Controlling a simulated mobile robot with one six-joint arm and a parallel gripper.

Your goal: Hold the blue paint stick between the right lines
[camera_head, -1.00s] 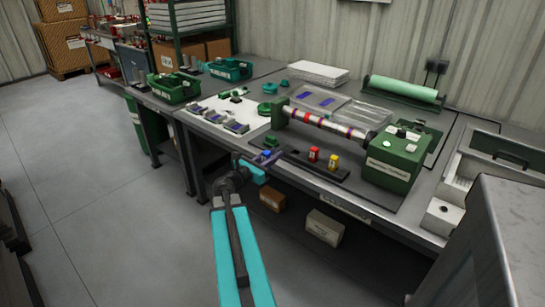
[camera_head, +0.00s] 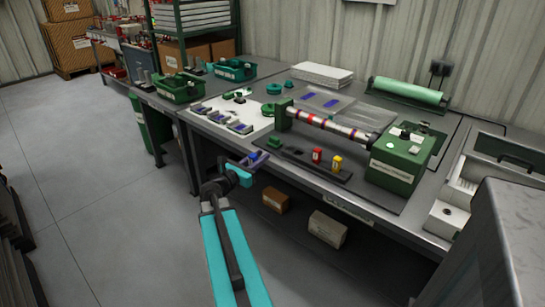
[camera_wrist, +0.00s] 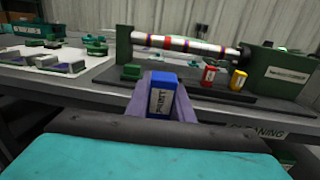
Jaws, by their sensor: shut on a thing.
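In the head view the stick shows as a small blue patch at the fingertips, just off the bench's front edge. The metal roller (camera_head: 335,127) lies level in a green machine (camera_head: 403,160) on the bench, apart from the stick. It carries red, blue and purple bands; in the wrist view the roller (camera_wrist: 185,44) is beyond and above the stick. Which lines are the right ones I cannot tell.
A dark rack (camera_head: 318,170) in front of the roller holds a red paint stick (camera_head: 316,155) and a yellow one (camera_head: 336,164). A green block (camera_head: 274,142) stands at its left end. Green bins (camera_head: 176,88) stand at the left. Floor at left is clear.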

